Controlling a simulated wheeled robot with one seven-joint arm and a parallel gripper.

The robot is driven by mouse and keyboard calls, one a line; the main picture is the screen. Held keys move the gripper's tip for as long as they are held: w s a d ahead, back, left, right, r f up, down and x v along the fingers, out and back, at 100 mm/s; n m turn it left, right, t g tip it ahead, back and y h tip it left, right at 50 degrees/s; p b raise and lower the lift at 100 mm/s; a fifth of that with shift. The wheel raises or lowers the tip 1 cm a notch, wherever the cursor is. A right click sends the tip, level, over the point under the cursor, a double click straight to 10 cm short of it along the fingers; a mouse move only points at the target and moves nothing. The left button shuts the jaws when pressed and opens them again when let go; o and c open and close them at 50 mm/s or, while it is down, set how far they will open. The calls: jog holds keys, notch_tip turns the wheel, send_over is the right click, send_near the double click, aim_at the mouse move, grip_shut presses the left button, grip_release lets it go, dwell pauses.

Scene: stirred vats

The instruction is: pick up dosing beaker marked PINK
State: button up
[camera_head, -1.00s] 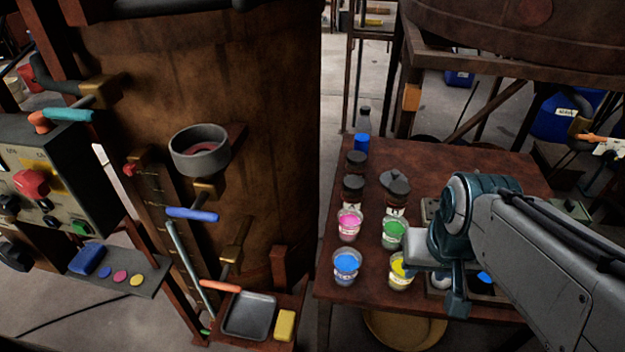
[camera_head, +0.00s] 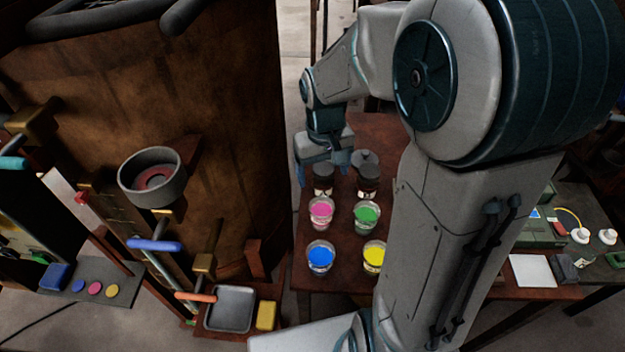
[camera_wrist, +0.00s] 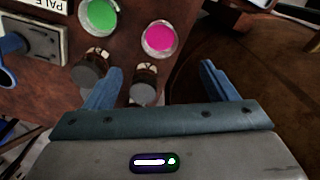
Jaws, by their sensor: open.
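The dosing beaker with pink contents (camera_head: 321,212) stands upright on the brown table, behind the blue beaker and left of the green one. Any marking on it is too small to read. In the wrist view the pink beaker (camera_wrist: 160,38) lies beyond the fingertips, near the table edge. My gripper (camera_wrist: 158,80) is open, with its two blue fingers apart and the pink beaker outside them. A dark-capped bottle (camera_wrist: 145,90) shows between the fingers, close to the left one. In the head view my gripper (camera_head: 325,165) is above the back of the table, behind the pink beaker.
Green (camera_head: 367,214), blue (camera_head: 320,257) and yellow (camera_head: 374,256) beakers stand around the pink one. Dark-capped bottles (camera_head: 368,182) stand just behind. The large brown vat (camera_head: 230,110) is close on the left. My arm hides much of the table's right side.

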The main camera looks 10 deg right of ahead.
jog(key=w, duration=0.1)
send_near(322, 207)
jog(key=s, duration=0.2)
jog(key=shift+s+a+f+p, duration=0.1)
jog(key=shift+f+p, duration=0.1)
jog(key=shift+f, duration=0.9)
jog(key=shift+w+a+f+p, duration=0.1)
jog(key=shift+f+p, duration=0.05)
jog(key=shift+f, duration=0.9)
jog(key=shift+s+a+f+p, duration=0.1)
jog(key=shift+f+p, duration=0.1)
jog(key=shift+f, duration=0.9)
jog(key=c, duration=1.1)
